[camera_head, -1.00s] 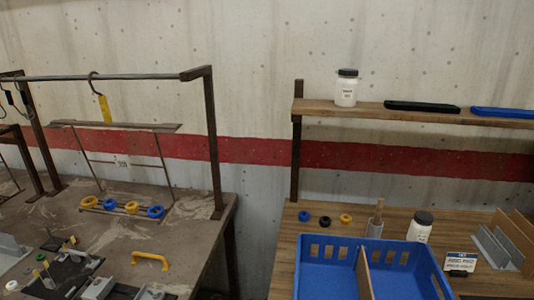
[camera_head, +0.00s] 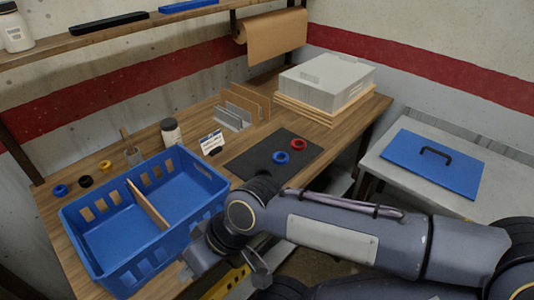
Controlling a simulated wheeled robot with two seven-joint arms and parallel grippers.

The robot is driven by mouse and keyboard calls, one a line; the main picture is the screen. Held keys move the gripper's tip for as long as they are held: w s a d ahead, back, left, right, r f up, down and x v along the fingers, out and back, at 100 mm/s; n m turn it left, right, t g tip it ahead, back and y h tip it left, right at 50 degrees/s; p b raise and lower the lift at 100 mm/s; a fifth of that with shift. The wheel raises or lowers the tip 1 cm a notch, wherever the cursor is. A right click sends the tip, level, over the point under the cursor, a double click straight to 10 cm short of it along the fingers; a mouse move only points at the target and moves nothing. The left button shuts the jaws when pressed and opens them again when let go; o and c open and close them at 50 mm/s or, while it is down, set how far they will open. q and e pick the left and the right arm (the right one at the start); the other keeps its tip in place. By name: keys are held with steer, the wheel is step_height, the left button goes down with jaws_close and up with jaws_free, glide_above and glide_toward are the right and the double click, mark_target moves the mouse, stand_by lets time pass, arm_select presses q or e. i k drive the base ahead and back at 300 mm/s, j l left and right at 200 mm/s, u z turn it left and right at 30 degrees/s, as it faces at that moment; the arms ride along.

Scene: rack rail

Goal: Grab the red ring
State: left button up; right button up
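The red ring (camera_head: 298,144) lies on a black mat (camera_head: 246,163) on the wooden bench. A blue ring (camera_head: 281,158) lies close to its lower left on the same mat. My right gripper (camera_head: 226,274) is at the bench's front edge, below and left of the red ring in the picture and well apart from it. Its two fingers look spread, with nothing seen between them. My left gripper is not in view.
A blue divided crate (camera_head: 107,273) stands left of the mat. A white jar (camera_head: 171,133), a small sign (camera_head: 212,143) and an upright divider rack (camera_head: 243,107) stand behind it. A grey box (camera_head: 327,80) on boards is at the back right. A side table (camera_head: 393,191) holds a blue panel.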

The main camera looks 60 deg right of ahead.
mark_target(298, 149)
steer(key=z, duration=2.35)
steer(key=u, duration=0.85)
steer(key=l+u, duration=0.4)
steer(key=i+l+u, duration=0.1)
steer(key=l+u, duration=0.2)
steer(key=u, duration=0.15)
steer(key=l+u, duration=0.4)
steer(key=l, duration=0.35)
steer(key=k+l+u, duration=0.15)
steer(key=l, duration=0.2)
steer(key=k+l, duration=0.1)
steer(key=l, duration=0.25)
steer(key=k+l+u, duration=0.1)
steer(key=l, duration=0.25)
